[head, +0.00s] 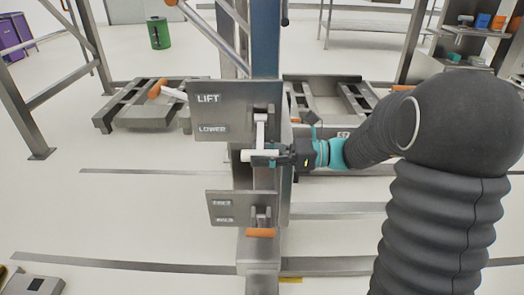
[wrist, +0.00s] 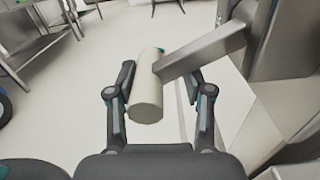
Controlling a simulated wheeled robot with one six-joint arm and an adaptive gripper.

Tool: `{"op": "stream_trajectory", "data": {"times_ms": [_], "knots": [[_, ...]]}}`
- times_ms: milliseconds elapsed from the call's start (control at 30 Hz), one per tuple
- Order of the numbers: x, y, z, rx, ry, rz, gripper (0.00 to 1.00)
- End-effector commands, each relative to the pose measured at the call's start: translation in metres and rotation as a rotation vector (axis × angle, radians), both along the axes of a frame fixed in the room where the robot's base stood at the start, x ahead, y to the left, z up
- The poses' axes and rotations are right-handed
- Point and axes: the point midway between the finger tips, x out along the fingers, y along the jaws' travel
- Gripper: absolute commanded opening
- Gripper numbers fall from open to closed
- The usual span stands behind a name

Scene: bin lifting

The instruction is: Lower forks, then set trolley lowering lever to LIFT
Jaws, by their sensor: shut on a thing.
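A grey upper plate (head: 220,92) on the column carries the words LIFT at its top and LOWER beneath. Its lever has a white cylindrical handle (head: 249,155), which sits low, about level with or just below LOWER. My gripper (head: 268,157) reaches in from the right and is shut on this handle. In the wrist view the white handle (wrist: 146,104) lies between my two fingers (wrist: 158,100), and a grey lever arm (wrist: 205,55) runs from it to the upper right. I cannot tell which parts are the forks.
A smaller lower plate (head: 228,208) has an orange-handled lever (head: 260,232); its labels are too small to read. Low grey frames stand at left (head: 140,118) and right behind the column. A green bin (head: 159,33) is at the back. The floor at front left is mostly clear.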

Motion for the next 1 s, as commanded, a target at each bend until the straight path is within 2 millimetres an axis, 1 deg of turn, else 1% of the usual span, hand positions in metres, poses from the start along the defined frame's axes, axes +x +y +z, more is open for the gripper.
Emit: {"op": "stream_trajectory", "data": {"times_ms": [33,233,500,567,600,667,700,767,800,867,900,933,1000], "knots": [[0.002,0.0,0.01,0.007,0.0,-0.005,0.0],[-0.002,0.0,0.024,0.011,0.091,-0.005,0.0],[-0.007,0.002,0.045,0.01,0.083,-0.002,0.0],[-0.008,0.003,0.049,0.009,0.083,0.0,0.0],[-0.008,0.004,0.047,0.009,0.084,0.002,0.01],[-0.008,0.004,0.041,0.008,0.085,0.001,0.17],[-0.009,0.004,0.04,0.007,0.086,0.003,0.27],[-0.009,0.005,0.039,0.007,0.087,0.005,0.41],[-0.01,0.005,0.039,0.007,0.088,0.005,0.52],[-0.01,0.005,0.039,0.006,0.089,0.006,0.67],[-0.01,0.005,0.038,0.006,0.09,0.007,0.77],[-0.01,0.005,0.038,0.006,0.09,0.007,0.78],[-0.01,0.005,0.038,0.007,0.091,0.007,0.78]]}}
